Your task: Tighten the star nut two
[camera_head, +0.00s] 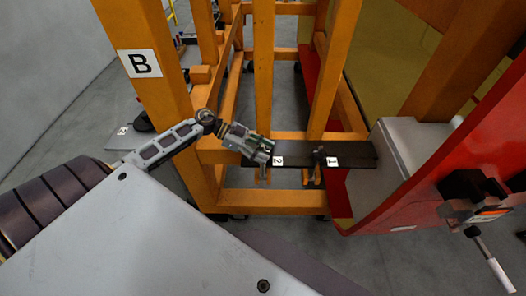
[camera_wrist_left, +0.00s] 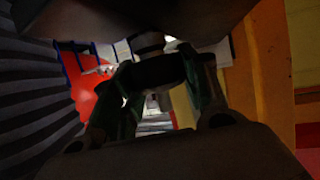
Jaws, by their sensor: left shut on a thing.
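My left gripper (camera_head: 262,151) reaches in from the left to the dark plate's left end, beside the label "2" (camera_head: 279,161). It is shut on star nut two, which the fingers mostly hide in the head view. In the left wrist view, a dark rounded piece, apparently star nut two (camera_wrist_left: 155,72), sits between the two fingers of my left gripper (camera_wrist_left: 160,88). The dark plate (camera_head: 355,152) lies across the orange frame. Another dark star nut (camera_head: 318,156) stands by the label "1" (camera_head: 332,162). My right gripper is not in view.
An orange frame post marked "B" (camera_head: 143,70) stands close to my left arm. A red body (camera_head: 440,170) with a black clamp and handle (camera_head: 480,205) is at the right. A grey block (camera_head: 405,150) adjoins the plate's right end.

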